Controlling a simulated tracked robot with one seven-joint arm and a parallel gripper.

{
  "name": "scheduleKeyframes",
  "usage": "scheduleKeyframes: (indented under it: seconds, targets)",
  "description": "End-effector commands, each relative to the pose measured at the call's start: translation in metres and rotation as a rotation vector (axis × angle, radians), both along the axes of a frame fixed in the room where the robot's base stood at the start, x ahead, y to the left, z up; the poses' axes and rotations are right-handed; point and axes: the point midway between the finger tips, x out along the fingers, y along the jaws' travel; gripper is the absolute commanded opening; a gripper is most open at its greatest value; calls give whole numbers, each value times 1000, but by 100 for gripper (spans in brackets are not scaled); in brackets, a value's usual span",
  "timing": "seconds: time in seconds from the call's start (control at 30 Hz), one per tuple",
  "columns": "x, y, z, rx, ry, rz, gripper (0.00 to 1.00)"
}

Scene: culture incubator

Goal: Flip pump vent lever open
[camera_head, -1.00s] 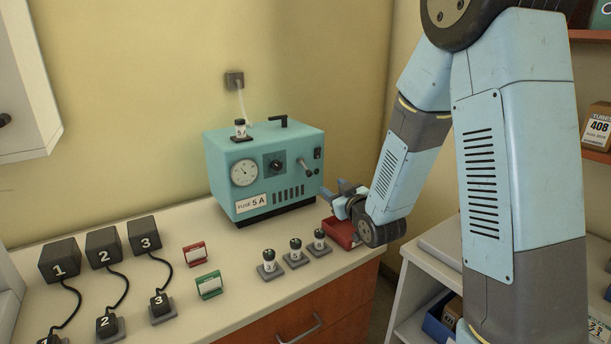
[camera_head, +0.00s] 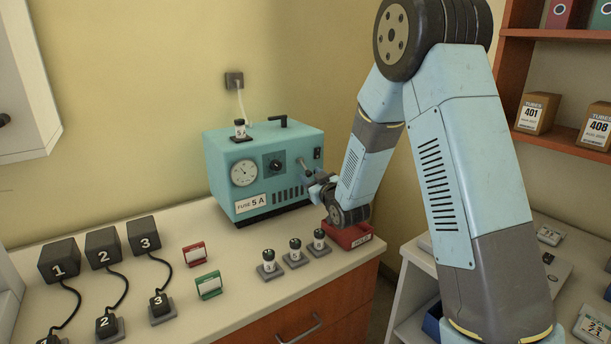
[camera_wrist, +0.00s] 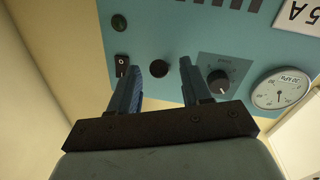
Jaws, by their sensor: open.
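The teal pump box (camera_head: 235,155) stands on the counter against the wall, its front panel facing out. A short lever (camera_head: 303,165) sticks out of the panel right of the black knob; I take it as the vent lever. In the wrist view a round black end (camera_wrist: 158,68) shows between my fingers, probably this lever seen end-on. My gripper (camera_head: 313,180) is in front of the panel's right side. In the wrist view its two fingers (camera_wrist: 157,75) are apart, one on each side of the black end, with gaps. Contact is not visible.
A red tray (camera_head: 352,237) lies below my wrist. Several capped vials (camera_head: 295,252) stand in front of the pump. Numbered black boxes (camera_head: 103,247) are at left.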

Motion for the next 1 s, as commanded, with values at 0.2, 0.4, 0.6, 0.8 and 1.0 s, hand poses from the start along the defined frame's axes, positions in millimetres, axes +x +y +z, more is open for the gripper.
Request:
scheduleKeyframes:
  seconds: [0.2,0.4,0.6,0.8,1.0]
  targets:
    - [20,10,0,-1,0,0,48]
    - [25,12,0,-1,0,1,48]
    - [25,12,0,-1,0,1,48]
    - [24,12,0,-1,0,1,29]
    - [24,13,0,-1,-1,2,10]
